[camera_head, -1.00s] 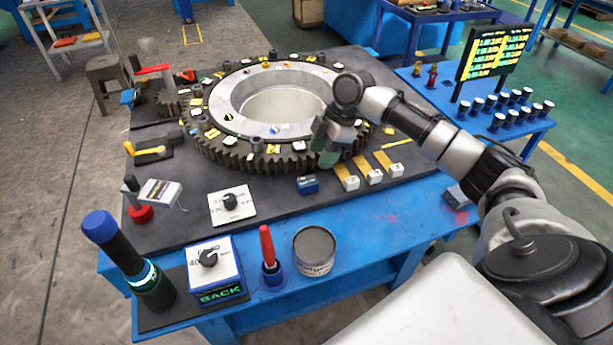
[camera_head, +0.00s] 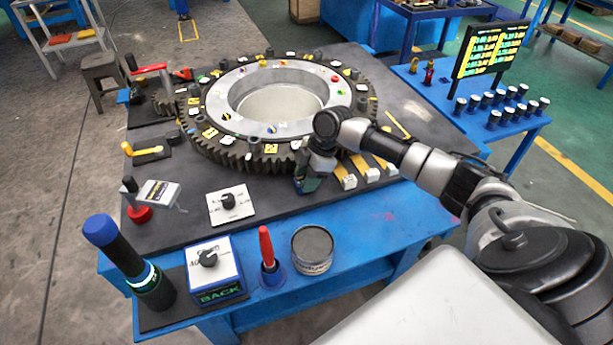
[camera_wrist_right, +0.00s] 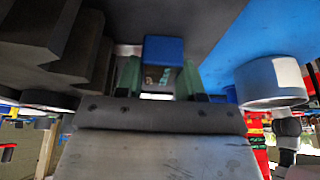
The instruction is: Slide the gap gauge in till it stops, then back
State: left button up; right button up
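My right gripper (camera_head: 305,184) is low at the near edge of the big toothed gear ring (camera_head: 235,157). Its green fingers (camera_wrist_right: 158,76) stand on either side of a small blue block (camera_wrist_right: 163,50) in the right wrist view. That block looks like the gap gauge, but I cannot be sure. Its face between the fingers carries small markings. I see no clear space between fingers and block, and cannot tell whether they press on it. In the head view the gripper mostly hides the block. My left gripper is not in view.
Several yellow strips with white ends (camera_head: 348,182) lie just right of the gripper. A white dial plate (camera_head: 230,204), a round tin (camera_head: 312,250), a red-handled tool (camera_head: 267,248) and a box marked BACK (camera_head: 214,272) stand nearer. Dark mat between gripper and tin is clear.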

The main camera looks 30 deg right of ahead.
aim_at(306, 199)
grip_shut()
jog(key=s+p, duration=0.2)
jog(key=s, duration=0.1)
jog(key=shift+a+r+p, duration=0.15)
jog(key=shift+a+p, duration=0.15)
jog(key=shift+s+a, duration=0.1)
jog(key=shift+f, duration=0.25)
jog(key=shift+o, duration=2.2)
grip_release()
jog(key=shift+o, duration=0.2)
jog(key=shift+s+r, duration=0.1)
jog(key=w+b+v, duration=0.1)
jog(key=v, duration=0.9)
jog(key=shift+s+d+r+b, duration=0.2)
jog(key=shift+s+r+b, duration=0.15)
jog(key=shift+s, duration=0.1)
jog(key=shift+f, duration=0.1)
